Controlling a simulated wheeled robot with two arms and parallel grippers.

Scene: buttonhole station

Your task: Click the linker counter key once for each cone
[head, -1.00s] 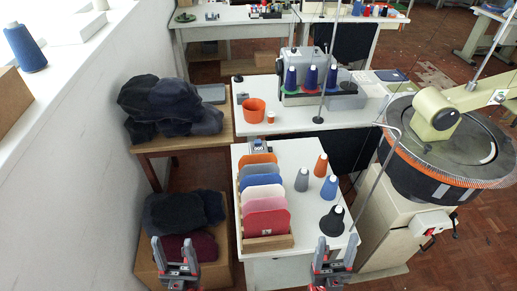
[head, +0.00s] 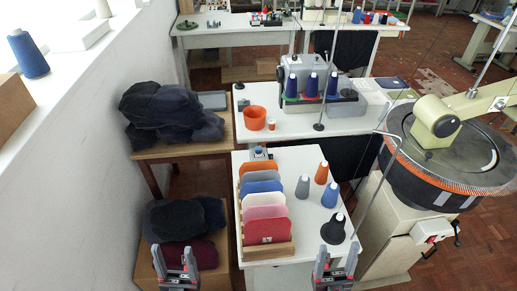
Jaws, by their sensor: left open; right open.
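A small counter (head: 259,153) with a bluish part on top stands at the back left of the near white table (head: 290,225); its key is too small to make out. Several cones stand on the right of this table: an orange cone (head: 322,173), a grey cone (head: 303,187), a blue cone (head: 330,192) and a black cone (head: 334,228). My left gripper (head: 173,250) is open and empty, left of the table's front edge. My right gripper (head: 338,250) is open and empty, by the front right corner, just in front of the black cone.
A wooden rack (head: 268,250) of coloured cards stands between the table's front left and the counter. The round linking machine (head: 450,150) with an orange rim is at right, a thin metal pole (head: 378,190) beside the table.

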